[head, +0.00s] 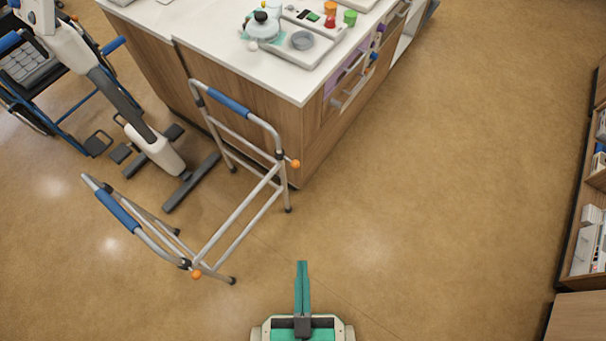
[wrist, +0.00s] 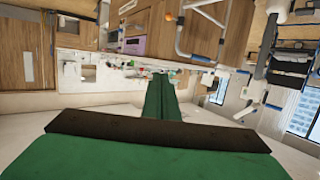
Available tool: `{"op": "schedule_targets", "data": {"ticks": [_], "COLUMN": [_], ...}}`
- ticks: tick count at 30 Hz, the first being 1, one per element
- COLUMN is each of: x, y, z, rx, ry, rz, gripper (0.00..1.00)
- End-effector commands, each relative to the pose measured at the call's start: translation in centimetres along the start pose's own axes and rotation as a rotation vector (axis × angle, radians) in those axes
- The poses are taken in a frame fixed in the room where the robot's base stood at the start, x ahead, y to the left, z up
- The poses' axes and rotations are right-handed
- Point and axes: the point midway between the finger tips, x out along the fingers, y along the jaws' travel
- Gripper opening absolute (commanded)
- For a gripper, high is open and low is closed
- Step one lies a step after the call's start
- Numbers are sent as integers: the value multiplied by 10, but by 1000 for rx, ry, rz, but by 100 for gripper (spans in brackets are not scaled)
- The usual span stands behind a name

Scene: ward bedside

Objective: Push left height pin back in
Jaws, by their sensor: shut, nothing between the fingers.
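A grey walker frame (head: 235,213) with two blue grips stands on the floor left of centre in the head view. One orange height pin (head: 197,274) is on its near leg, at lower left. Another orange height pin (head: 295,163) is on its far leg, beside the counter. How far each pin sticks out is too small to tell. In the wrist view, part of the walker and one orange pin (wrist: 169,17) show at the top. My gripper (head: 302,264) is shut and empty, right of the near pin and apart from the walker; its green fingers (wrist: 160,78) show in the wrist view.
A wooden counter (head: 235,95) with a white top stands close behind the walker, holding a kettle and tray (head: 310,50). A wheelchair (head: 35,75) and a grey-white stand (head: 150,140) are at left. Shelves (head: 590,200) line the right edge. The floor between is clear.

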Motion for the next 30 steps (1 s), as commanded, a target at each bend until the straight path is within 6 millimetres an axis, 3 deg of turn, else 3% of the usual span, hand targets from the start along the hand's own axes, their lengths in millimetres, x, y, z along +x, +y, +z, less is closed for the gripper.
{"op": "schedule_targets", "data": {"ticks": [4, 8, 12, 18, 23, 27, 30], "x": [8, 31, 69, 134, 190, 230, 248], "y": [6, 19, 32, 34, 31, 33, 38], "z": [15, 56, 116, 174, 182, 165, 149], "rx": [47, 188, 432, 812, 1105, 1305, 1400], "ry": [-23, -87, -182, -276, -296, -275, -252], "rz": [20, 66, 110, 89, -10, -128, -204], "gripper": [0, 0, 0, 0, 0, 0, 0]}}
